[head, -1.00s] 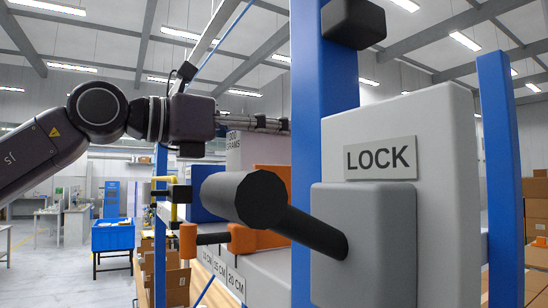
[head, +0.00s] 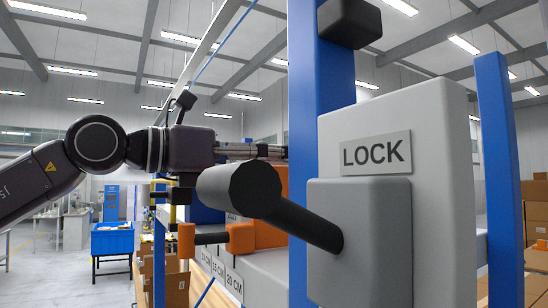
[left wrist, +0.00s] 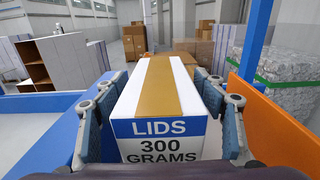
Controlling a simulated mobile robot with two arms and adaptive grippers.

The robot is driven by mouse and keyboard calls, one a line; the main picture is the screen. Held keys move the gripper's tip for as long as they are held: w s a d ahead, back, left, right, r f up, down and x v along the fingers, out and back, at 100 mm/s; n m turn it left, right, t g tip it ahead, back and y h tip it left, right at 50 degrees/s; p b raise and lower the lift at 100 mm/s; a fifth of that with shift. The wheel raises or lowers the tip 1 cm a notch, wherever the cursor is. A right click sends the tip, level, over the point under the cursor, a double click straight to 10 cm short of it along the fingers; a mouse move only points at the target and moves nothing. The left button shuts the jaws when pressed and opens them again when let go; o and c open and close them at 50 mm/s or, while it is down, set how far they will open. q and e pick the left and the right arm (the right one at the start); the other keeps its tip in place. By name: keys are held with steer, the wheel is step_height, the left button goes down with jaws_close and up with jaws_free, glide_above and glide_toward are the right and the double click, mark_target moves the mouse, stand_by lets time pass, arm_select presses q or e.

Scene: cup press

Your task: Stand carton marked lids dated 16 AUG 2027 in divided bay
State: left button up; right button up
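A white carton with a tan tape strip and a blue band reading LIDS, 300 GRAMS (left wrist: 160,139) fills the middle of the left wrist view. The pads of my left gripper (left wrist: 162,125) lie along both its sides and appear shut on it. A blue panel (left wrist: 50,148) of the divided bay is to its left and an orange panel (left wrist: 280,138) to its right. No date can be read. In the head view my left gripper (head: 262,152) reaches right, its tips hidden behind a blue post. My right gripper is not in view.
A grey LOCK block (head: 440,200) with a thick black handle (head: 240,190) stands close in front. An orange-ended bar (head: 212,239) and centimetre labels (head: 220,270) are below my left gripper. A blue bin (head: 112,240) stands far left. Brown boxes (left wrist: 185,45) stand beyond the bay.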

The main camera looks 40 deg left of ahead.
arm_select(q)
steer(key=b+v, duration=0.4)
steer(key=v, duration=0.8)
steer(key=shift+r, duration=0.15)
